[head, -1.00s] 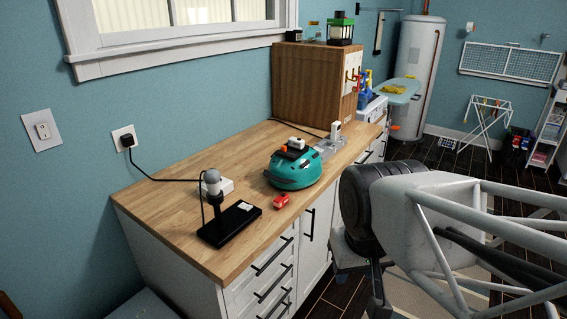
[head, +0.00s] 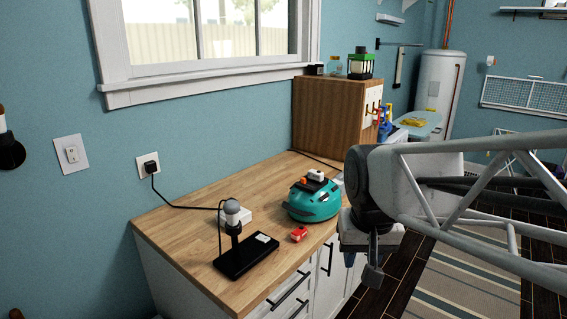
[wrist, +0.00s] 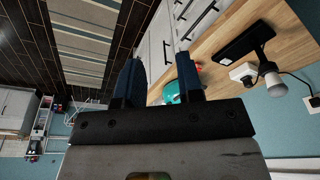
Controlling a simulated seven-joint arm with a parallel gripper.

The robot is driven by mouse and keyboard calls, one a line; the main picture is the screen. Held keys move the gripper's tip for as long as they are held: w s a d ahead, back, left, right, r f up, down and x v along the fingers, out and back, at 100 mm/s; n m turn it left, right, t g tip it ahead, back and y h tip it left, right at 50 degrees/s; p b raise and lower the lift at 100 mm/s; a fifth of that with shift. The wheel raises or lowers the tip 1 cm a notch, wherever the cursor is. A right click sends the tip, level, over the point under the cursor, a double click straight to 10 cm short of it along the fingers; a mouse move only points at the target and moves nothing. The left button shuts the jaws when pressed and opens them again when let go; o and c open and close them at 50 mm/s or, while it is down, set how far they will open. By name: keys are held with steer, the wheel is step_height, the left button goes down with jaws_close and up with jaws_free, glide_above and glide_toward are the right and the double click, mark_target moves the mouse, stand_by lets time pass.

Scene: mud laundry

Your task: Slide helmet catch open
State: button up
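The teal helmet (head: 313,203) sits on the wooden counter, with dark, white and orange parts (head: 315,177) on its top. I cannot tell which part is the catch. In the wrist view only a bit of the teal helmet (wrist: 171,91) shows between and behind my fingers. My gripper (wrist: 160,66) is open and empty, its two dark blue fingers apart. In the head view my gripper (head: 362,266) hangs to the right of the helmet, beyond the counter's front edge, partly hidden by my arm. It does not touch the helmet.
A small red object (head: 299,233) lies on the counter (head: 188,221) in front of the helmet. A black stand (head: 246,256) with a corded lamp-like piece is to the left. A wooden cabinet (head: 322,115) stands behind. The floor (head: 480,300) in front is clear.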

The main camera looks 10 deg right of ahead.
steer(key=w+r+m+g, duration=0.1)
steer(key=w+r+m, duration=0.1)
steer(key=w, duration=1.2)
steer(key=w+r+m, duration=0.2)
steer(key=w, duration=1.1)
steer(key=w+f+m, duration=0.1)
steer(key=w+f, duration=0.1)
steer(key=w, duration=0.6)
steer(key=w+f+m, duration=0.1)
steer(key=w+f, duration=0.2)
steer(key=w, duration=0.6)
steer(key=w+a+f+m+g, duration=0.1)
steer(key=w+f, duration=0.2)
steer(key=w, duration=0.6)
steer(key=shift+w+f, duration=0.1)
steer(key=shift+w, duration=0.05)
steer(key=shift+w+f+m, duration=0.3)
steer(key=shift+w, duration=0.3)
steer(key=shift+f, duration=0.2)
